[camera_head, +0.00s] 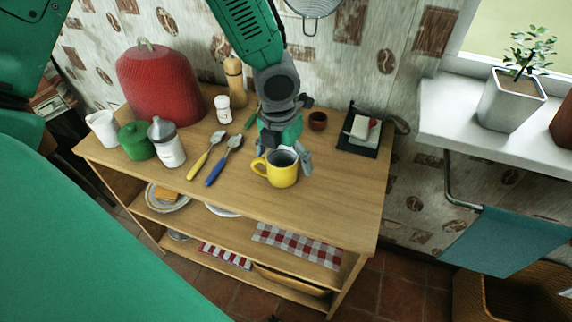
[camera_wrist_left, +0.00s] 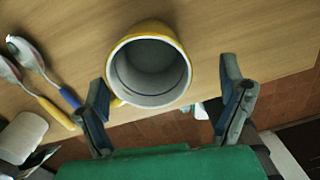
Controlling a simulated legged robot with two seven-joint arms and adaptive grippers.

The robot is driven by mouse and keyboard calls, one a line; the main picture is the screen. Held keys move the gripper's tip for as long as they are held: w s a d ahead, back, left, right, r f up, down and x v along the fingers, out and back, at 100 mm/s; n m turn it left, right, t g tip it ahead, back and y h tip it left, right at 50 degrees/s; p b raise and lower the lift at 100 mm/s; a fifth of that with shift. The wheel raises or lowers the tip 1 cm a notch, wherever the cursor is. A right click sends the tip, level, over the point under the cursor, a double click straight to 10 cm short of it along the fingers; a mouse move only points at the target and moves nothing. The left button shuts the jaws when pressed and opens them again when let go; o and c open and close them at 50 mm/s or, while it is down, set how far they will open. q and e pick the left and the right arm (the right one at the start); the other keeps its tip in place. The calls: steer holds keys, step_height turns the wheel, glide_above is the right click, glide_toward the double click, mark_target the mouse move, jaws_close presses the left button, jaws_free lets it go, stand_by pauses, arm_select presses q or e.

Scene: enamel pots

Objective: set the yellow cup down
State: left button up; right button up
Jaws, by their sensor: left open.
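The yellow cup (camera_head: 282,174) stands upright on the wooden top of the shelf unit (camera_head: 330,195), near its front edge, with its handle to the left. It is empty inside, as the left wrist view shows, where its rim and grey interior (camera_wrist_left: 150,70) face the camera. My left gripper (camera_head: 284,158) comes down from above, just behind the cup. Its jaws are open, and in the left wrist view the two fingers (camera_wrist_left: 166,92) stand apart to either side of the cup's near part. My right gripper is not in view.
Left of the cup lie a blue-handled spoon (camera_head: 220,166) and a yellow-handled spoon (camera_head: 202,160). A small brown pot (camera_head: 318,121) and a black tray (camera_head: 351,146) stand behind right. A red cover (camera_head: 160,88) and jars fill the left. The top's right front is clear.

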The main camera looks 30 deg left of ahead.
arm_select(q)
step_height(320, 180, up, 8)
steer(key=p, duration=0.1)
steer(key=shift+s+a+r+p, duration=0.2)
steer(key=shift+a+p, duration=0.05)
steer(key=shift+p, duration=0.1)
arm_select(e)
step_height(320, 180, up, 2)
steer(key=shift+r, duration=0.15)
arm_select(q)
steer(key=shift+a, duration=0.1)
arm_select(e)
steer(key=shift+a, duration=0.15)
arm_select(q)
steer(key=shift+s+a+f, duration=0.1)
steer(key=shift+a+f, duration=0.05)
steer(key=shift+a, duration=0.15)
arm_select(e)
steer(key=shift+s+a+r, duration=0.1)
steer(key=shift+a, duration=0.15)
